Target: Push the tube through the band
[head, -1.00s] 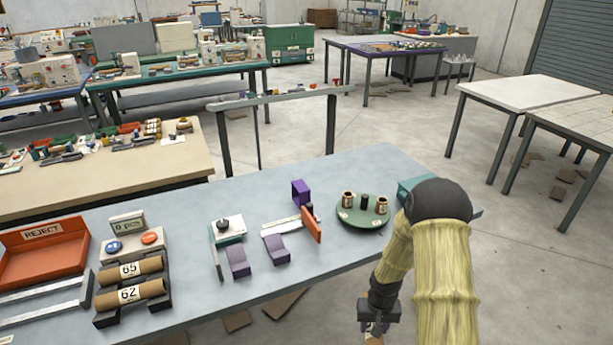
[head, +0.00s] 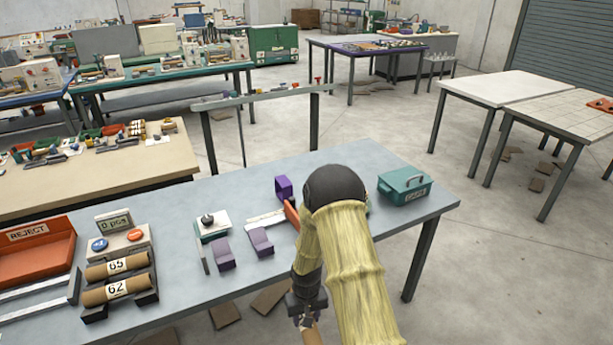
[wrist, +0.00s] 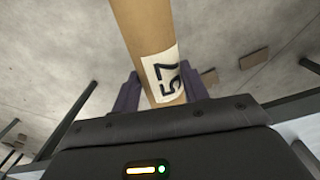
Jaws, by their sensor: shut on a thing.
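My gripper (head: 304,317) is low in front of the table's near edge. It is shut on a brown cardboard tube (wrist: 148,30) with a white label reading 57. In the wrist view my gripper (wrist: 160,88) has a dark finger on each side of the tube. In the head view only a bit of the tube (head: 312,336) shows at the bottom edge. An orange upright plate (head: 291,214) stands among purple blocks (head: 261,242) on the table, partly hidden by my arm. I cannot make out the band.
Tubes labelled 65 (head: 117,265) and 62 (head: 115,289) lie in a dark rack at left, beside a red REJECT bin (head: 35,250). A teal box (head: 404,187) stands at the table's right end. My arm covers the green round tray.

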